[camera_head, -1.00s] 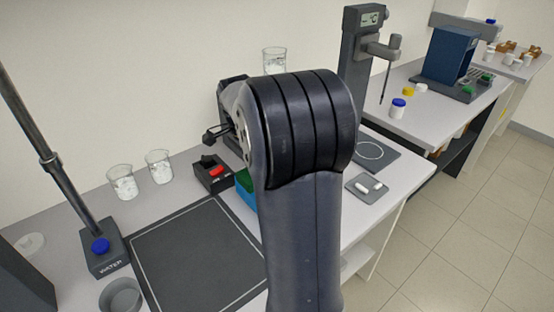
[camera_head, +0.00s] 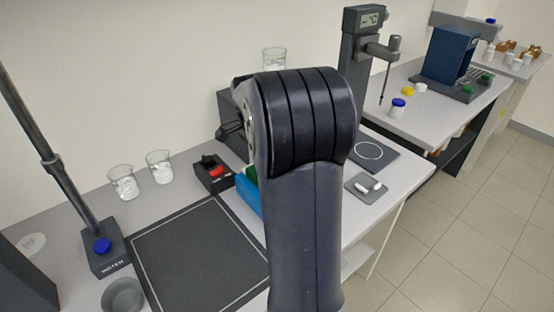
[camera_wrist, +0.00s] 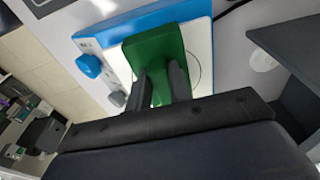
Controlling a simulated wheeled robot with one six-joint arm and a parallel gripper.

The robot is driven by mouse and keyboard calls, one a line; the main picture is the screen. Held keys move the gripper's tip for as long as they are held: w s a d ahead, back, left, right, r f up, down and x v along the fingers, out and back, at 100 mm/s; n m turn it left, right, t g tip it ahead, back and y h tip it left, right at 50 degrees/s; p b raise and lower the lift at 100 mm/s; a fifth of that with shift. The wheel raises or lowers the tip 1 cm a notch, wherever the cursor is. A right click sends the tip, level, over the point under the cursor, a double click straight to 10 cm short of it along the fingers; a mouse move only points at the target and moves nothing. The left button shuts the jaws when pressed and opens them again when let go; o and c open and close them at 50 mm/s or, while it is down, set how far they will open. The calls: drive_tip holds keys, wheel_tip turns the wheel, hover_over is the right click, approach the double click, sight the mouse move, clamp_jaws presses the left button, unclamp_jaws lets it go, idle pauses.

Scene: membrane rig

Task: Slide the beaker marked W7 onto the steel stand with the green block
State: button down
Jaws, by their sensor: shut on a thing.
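In the wrist view, my gripper (camera_wrist: 160,72) is shut on the narrow part of a green block (camera_wrist: 153,50). The block is over a blue-sided device (camera_wrist: 88,66) with a white top. I cannot tell whether they touch. In the head view my arm hides the gripper; a sliver of green block (camera_head: 252,174) shows above the blue device (camera_head: 247,191). Two beakers with white contents, a left one (camera_head: 123,183) and a right one (camera_head: 158,167), stand near the wall. Another beaker (camera_head: 274,59) stands higher, behind my arm. No W7 mark is readable, and I cannot identify the steel stand.
A dark mat (camera_head: 195,255) lies in front of the beakers. A black box with a red switch (camera_head: 214,173) is beside the blue device. A WATER post (camera_head: 104,251) and grey bowl (camera_head: 122,295) are at left. A small tray (camera_head: 366,189) lies right.

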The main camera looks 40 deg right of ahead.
drive_tip(key=shift+d, duration=1)
drive_tip(key=shift+d+p, duration=0.25)
drive_tip(key=shift+p, duration=0.1)
drive_tip(key=shift+w+d+p, duration=0.15)
drive_tip(key=shift+d+p, duration=0.6)
drive_tip(key=shift+d, duration=1.55)
drive_tip(key=shift+d, duration=0.1)
drive_tip(key=shift+d+p, duration=0.7)
drive_tip(key=shift+d, duration=0.85)
drive_tip(key=shift+a, duration=0.15)
drive_tip(key=shift+a+b, duration=0.35)
drive_tip(key=shift+a, duration=1.3)
